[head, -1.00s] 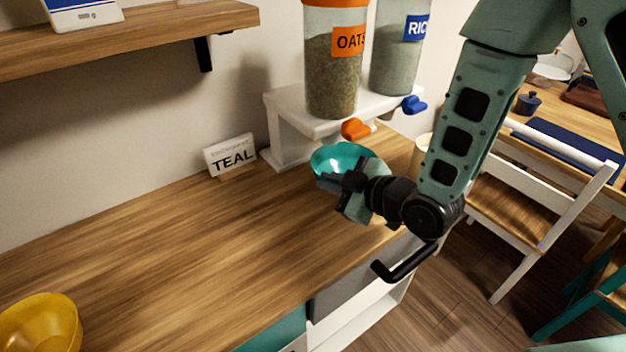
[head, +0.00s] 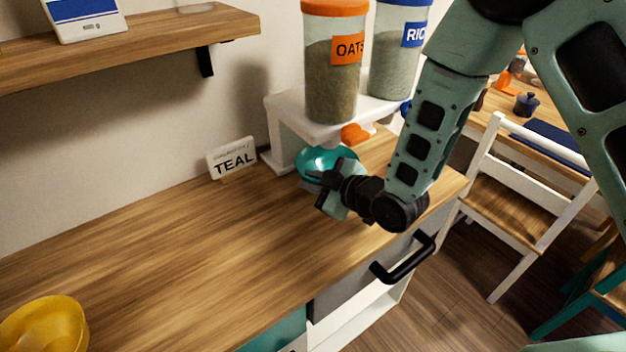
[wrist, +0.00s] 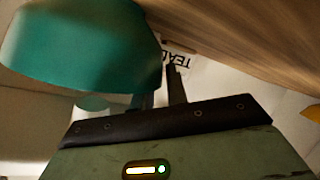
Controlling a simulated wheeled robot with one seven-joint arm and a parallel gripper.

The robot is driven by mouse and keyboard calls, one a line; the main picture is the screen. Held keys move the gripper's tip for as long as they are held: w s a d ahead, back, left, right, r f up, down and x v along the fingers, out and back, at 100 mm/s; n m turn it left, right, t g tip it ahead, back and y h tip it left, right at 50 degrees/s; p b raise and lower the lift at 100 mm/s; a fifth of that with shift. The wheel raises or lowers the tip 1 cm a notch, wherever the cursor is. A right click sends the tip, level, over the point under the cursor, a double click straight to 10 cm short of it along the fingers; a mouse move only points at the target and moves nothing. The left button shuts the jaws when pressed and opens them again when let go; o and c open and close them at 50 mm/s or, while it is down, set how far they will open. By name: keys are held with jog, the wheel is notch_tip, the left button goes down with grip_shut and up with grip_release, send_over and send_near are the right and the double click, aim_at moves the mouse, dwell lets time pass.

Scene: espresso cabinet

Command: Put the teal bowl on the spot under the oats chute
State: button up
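The teal bowl (head: 318,158) is upright, just in front of the white dispenser stand, below and slightly left of the orange oats chute (head: 354,134). My gripper (head: 325,184) is at its near side, with the fingers on either side of the bowl's rim. In the wrist view the bowl (wrist: 80,45) fills the upper left and its edge runs to my fingers (wrist: 162,88). I cannot tell whether its base touches the counter. The gripper hides part of its near side, and the spot under the chute is not clearly visible.
The oats jar (head: 331,75) and rice jar (head: 397,55) stand on the white stand (head: 283,135). A TEAL sign (head: 232,158) is left of it. A yellow bowl (head: 45,325) is at the front left. The middle of the wooden counter (head: 180,250) is clear.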

jog(key=shift+o, duration=1)
jog(key=shift+r, duration=0.15)
jog(key=p+v, duration=0.7)
jog(key=v, duration=0.5)
